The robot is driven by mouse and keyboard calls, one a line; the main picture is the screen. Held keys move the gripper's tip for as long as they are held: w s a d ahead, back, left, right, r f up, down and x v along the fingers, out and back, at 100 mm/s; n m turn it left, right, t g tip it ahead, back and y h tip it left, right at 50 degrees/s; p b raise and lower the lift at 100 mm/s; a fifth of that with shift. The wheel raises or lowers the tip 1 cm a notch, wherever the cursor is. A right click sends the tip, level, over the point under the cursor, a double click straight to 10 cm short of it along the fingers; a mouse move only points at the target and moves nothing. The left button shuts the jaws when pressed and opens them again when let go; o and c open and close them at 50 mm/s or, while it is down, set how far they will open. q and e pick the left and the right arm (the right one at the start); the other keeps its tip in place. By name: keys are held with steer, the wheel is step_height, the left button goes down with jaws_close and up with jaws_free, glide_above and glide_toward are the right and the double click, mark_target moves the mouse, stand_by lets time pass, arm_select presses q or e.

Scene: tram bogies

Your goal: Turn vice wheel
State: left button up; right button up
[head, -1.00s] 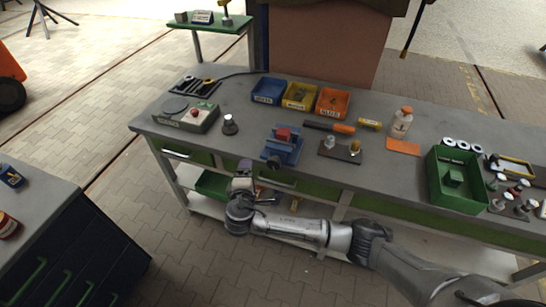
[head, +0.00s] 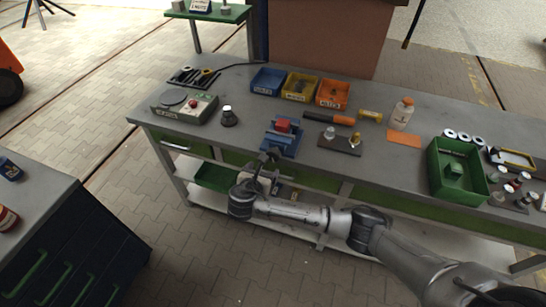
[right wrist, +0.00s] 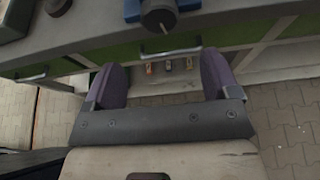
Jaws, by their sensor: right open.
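The blue vice (head: 282,140) stands at the front edge of the grey workbench and holds a red block (head: 283,126) in its jaws. Its dark round wheel (right wrist: 159,14) faces me at the top of the right wrist view, with a thin light handle pin pointing down. In the head view the wheel is hard to make out behind my gripper. My right gripper (head: 267,164) is open and empty in front of the bench edge, just below the vice. Its two purple-grey fingers (right wrist: 163,80) stand wide apart, with the wheel beyond them and not between them. My left gripper is not in view.
Blue, yellow and orange bins (head: 299,88) stand behind the vice. An orange-handled tool (head: 330,118) and a dark plate (head: 340,140) with two small parts lie to its right. A drawer handle (right wrist: 169,53) projects below the wheel. A green crate (head: 457,172) stands farther right.

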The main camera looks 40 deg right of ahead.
mark_target(272, 157)
steer(key=b+x, duration=0.2)
steer(key=x, duration=0.9)
steer(key=shift+w+d, duration=0.15)
steer(key=shift+d, duration=0.2)
steer(key=c, duration=0.9)
